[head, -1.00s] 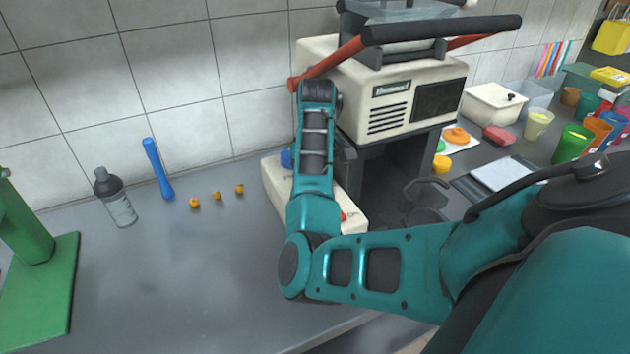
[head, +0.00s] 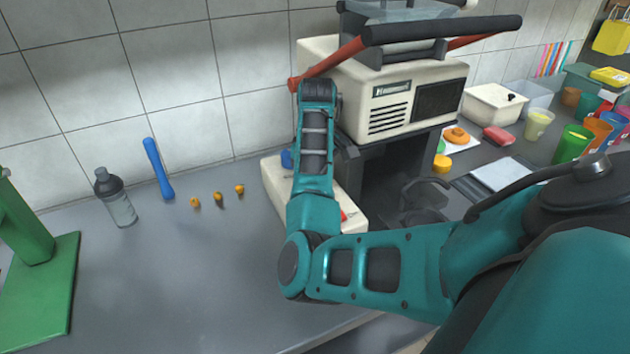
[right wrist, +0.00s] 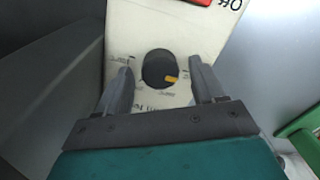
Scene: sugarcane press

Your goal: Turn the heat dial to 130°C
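The heat dial (right wrist: 158,68) is a round black knob with an orange mark near its lower right edge, on a cream panel. The printing around it is too small to read. My right gripper (right wrist: 160,64) is open, with one finger on each side of the dial and visible gaps between. In the head view the cream base unit (head: 352,222) is partly covered by my right arm, which hides the dial and the right gripper. My left gripper is not in view.
A red switch (right wrist: 190,2) marked "Off" is beyond the dial. The press machine (head: 388,85) stands behind the unit. A bottle (head: 118,200), a blue bar (head: 158,170) and small orange pieces (head: 218,198) are left.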

